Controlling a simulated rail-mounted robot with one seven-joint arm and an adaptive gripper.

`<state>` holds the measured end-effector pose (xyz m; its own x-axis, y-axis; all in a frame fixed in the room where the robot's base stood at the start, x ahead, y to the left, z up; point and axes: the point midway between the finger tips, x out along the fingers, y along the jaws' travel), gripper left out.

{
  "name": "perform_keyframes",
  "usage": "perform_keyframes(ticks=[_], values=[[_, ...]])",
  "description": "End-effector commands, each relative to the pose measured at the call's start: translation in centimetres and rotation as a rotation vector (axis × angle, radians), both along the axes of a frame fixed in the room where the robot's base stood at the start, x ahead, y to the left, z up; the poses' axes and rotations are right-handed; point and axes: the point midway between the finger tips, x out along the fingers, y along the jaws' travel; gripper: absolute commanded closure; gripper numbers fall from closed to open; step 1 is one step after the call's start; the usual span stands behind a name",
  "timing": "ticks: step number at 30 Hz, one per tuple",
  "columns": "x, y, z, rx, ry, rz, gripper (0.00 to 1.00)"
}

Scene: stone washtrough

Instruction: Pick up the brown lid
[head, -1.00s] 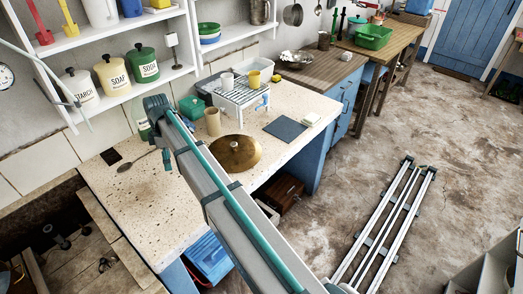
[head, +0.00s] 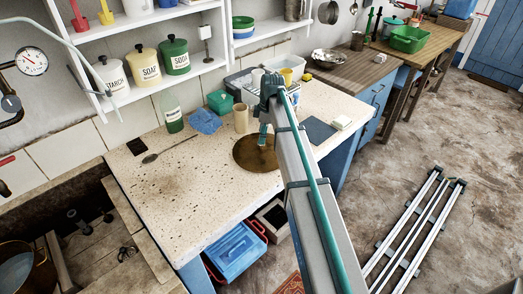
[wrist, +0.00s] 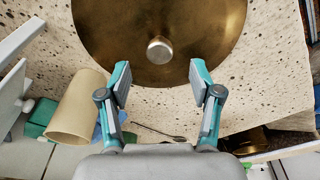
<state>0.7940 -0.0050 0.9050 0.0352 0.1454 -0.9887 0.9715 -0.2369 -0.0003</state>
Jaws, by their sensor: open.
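The brown lid (head: 245,153) is a round, brassy disc lying on the speckled stone counter, partly hidden by my arm in the head view. In the wrist view the lid (wrist: 105,28) fills the top middle, with its pale round knob (wrist: 160,50) near the centre. My gripper (wrist: 160,72) is open and empty, its two teal fingertips spread on either side of the knob and slightly below it in the picture. In the head view my gripper (head: 263,138) is over the lid. I see no contact with the knob.
A beige cup (head: 241,119) stands close behind the lid; it is also left in the wrist view (wrist: 75,105). A dish rack, a blue cloth (head: 205,121), a dark mat (head: 319,130) and a spoon (head: 170,149) are around. The counter's front left is clear.

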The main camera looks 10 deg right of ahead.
Motion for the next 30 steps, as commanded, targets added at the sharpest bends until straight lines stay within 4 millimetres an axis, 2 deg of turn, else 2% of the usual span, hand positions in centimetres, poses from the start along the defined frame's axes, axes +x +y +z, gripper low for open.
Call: perform_keyframes(ticks=[5,15,23,30], values=[[0.0,0.1,-1.0,-0.001,0.002,0.0,0.36],[0.1,0.6,-4.8,-0.001,0.001,0.0,0.36],[0.2,0.6,-5.2,0.0,-0.001,0.0,0.36],[0.2,0.6,-5.2,0.0,0.0,0.0,0.74]])
